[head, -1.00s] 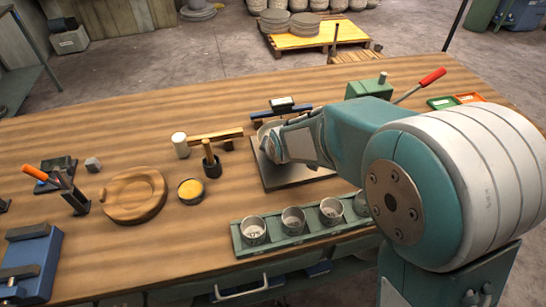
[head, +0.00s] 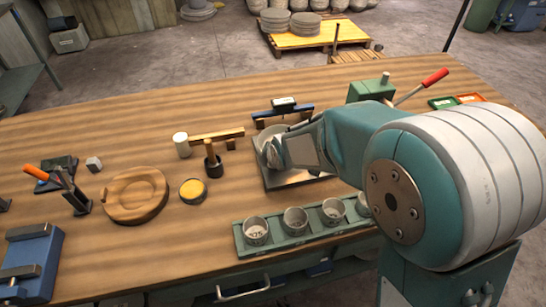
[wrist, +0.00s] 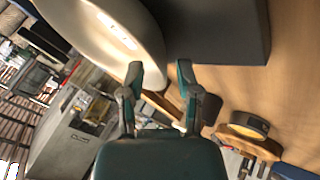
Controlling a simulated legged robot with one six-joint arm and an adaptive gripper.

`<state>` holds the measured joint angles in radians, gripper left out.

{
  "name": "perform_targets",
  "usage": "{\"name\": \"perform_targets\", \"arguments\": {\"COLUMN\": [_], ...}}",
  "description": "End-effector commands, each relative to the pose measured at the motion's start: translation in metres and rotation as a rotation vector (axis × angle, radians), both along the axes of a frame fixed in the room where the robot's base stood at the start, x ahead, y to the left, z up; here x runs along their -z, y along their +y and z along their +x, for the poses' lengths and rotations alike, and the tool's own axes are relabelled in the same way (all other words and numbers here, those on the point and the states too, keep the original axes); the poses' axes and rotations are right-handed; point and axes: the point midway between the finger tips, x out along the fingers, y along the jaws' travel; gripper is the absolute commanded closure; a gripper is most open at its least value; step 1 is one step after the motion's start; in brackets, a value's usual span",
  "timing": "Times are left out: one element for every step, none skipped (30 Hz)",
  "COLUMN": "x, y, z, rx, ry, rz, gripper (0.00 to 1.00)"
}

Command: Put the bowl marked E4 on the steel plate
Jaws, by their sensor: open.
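The steel plate (head: 285,180) lies flat on the wooden bench, left of my arm. A pale, rounded bowl (head: 262,137) shows over it, partly hidden behind my gripper (head: 275,155); no E4 mark is readable on it. In the wrist view the bowl (wrist: 120,25) is large and close at upper left, its side just beyond the fingertips. A dark grey slab, likely the plate (wrist: 215,35), fills the top right of that view.
A green rack (head: 275,240) with several metal cups stands at the front edge. A round wooden board (head: 135,195), a yellow-topped tin (head: 192,190) and a mallet (head: 211,160) lie left of the plate. A blue-topped stand (head: 283,115) is behind it.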

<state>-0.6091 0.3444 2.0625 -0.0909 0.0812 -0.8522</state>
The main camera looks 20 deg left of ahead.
Motion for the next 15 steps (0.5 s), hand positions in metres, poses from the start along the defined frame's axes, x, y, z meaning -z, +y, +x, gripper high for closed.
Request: {"name": "perform_targets", "arguments": {"x": [-0.008, -0.012, -0.018, -0.022, -0.027, -0.032, -0.037, -0.040, -0.046, -0.051, -0.055, -0.060, -0.063, -0.067, -0.072], "y": [-0.003, -0.005, -0.007, -0.009, -0.011, -0.013, -0.015, -0.017, -0.019, -0.021, -0.023, -0.025, -0.027, -0.028, -0.030], "z": [-0.004, -0.007, -0.010, -0.013, -0.016, -0.019, -0.022, -0.025, -0.028, -0.031, -0.033, -0.037, -0.039, -0.042, -0.044], "rx": [0.001, 0.002, 0.001, 0.000, 0.001, 0.000, 0.002, 0.001, 0.001, 0.002, 0.000, 0.001, 0.000, 0.000, 0.000], "ry": [-0.004, -0.003, -0.004, -0.003, -0.005, -0.004, -0.003, -0.002, -0.004, -0.003, -0.004, -0.004, -0.003, -0.003, -0.003], "rz": [0.003, 0.004, 0.003, 0.003, 0.004, 0.004, 0.004, 0.004, 0.005, 0.004, 0.004, 0.003, 0.003, 0.003, 0.003], "gripper": [0.57, 0.57, 0.57, 0.57, 0.57, 0.57, 0.57, 0.57, 0.57, 0.57, 0.57, 0.57, 0.57, 0.57, 0.57]}}
